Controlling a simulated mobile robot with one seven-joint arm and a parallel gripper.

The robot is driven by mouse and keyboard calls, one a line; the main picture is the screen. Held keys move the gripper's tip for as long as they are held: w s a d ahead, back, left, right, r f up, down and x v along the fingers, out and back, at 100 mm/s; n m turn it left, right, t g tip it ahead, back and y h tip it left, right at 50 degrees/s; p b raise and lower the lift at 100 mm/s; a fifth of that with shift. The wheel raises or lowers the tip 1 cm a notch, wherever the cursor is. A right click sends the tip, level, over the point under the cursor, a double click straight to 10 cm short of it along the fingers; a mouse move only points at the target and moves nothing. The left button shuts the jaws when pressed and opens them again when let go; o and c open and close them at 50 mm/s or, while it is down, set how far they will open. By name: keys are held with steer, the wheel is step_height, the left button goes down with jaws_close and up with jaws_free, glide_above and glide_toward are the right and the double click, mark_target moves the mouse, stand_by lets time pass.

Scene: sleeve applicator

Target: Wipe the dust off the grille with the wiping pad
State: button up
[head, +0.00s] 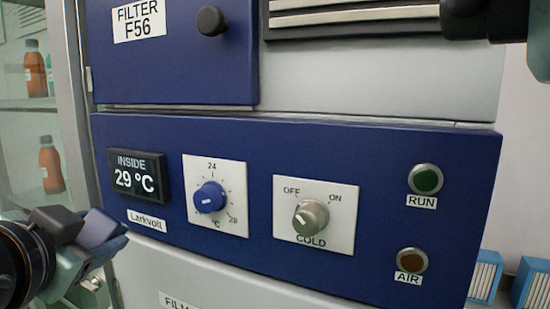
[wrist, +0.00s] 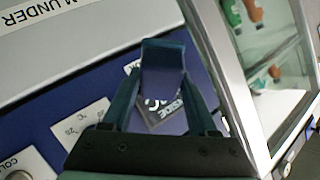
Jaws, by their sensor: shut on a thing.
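My gripper (head: 92,252) is at the lower left of the head view, in front of the cabinet's left side. It is shut on a dark blue block, which I take to be the wiping pad (head: 98,228). In the wrist view, the pad (wrist: 163,56) sits between the fingertips of my gripper (wrist: 163,78), with the blue control panel behind it. A slatted dark and light strip, likely the grille (head: 345,17), is cut off at the top of the head view. The pad is well apart from it. I cannot make out dust on it.
The blue control panel (head: 380,150) carries a temperature display (head: 138,177), a blue dial (head: 209,198), a COLD switch (head: 310,217) and RUN and AIR lamps. A FILTER door with a black knob (head: 211,20) is above. Glass shelves with bottles (head: 51,165) stand left.

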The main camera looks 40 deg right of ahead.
steer(key=s+d+r+m+g+h+p, duration=0.1)
steer(key=s+d+r+m+h, duration=0.15)
steer(key=r, duration=0.45)
steer(key=s+d+r+m+h+p, duration=0.1)
steer(key=s+r+h, duration=0.15)
steer(key=r, duration=0.35)
steer(key=s+d+r+m+g+h+p, duration=0.1)
steer(key=s+r+m+h, duration=0.15)
steer(key=r, duration=0.45)
steer(key=s+d+r+m+g+h+p, duration=0.1)
steer(key=s+d+r+m+g+h, duration=0.25)
steer(key=s+r, duration=0.45)
steer(key=s+d+r+m+g+h+p, duration=0.2)
steer(key=s+r+g, duration=0.2)
steer(key=s+r, duration=0.3)
steer(key=shift+t, duration=0.25)
steer(key=shift+w+d+r, duration=0.1)
steer(key=shift+w+d, duration=0.2)
steer(key=shift+d, duration=0.55)
steer(key=shift+w+d, duration=0.35)
steer(key=shift+d, duration=0.45)
steer(key=shift+w+d+r, duration=0.1)
steer(key=shift+w+d, duration=0.2)
steer(key=shift+d, duration=0.55)
steer(key=shift+w+d+p, duration=0.3)
steer(key=shift+w+d, duration=0.05)
steer(key=shift+d, duration=0.45)
steer(key=shift+s+f, duration=0.1)
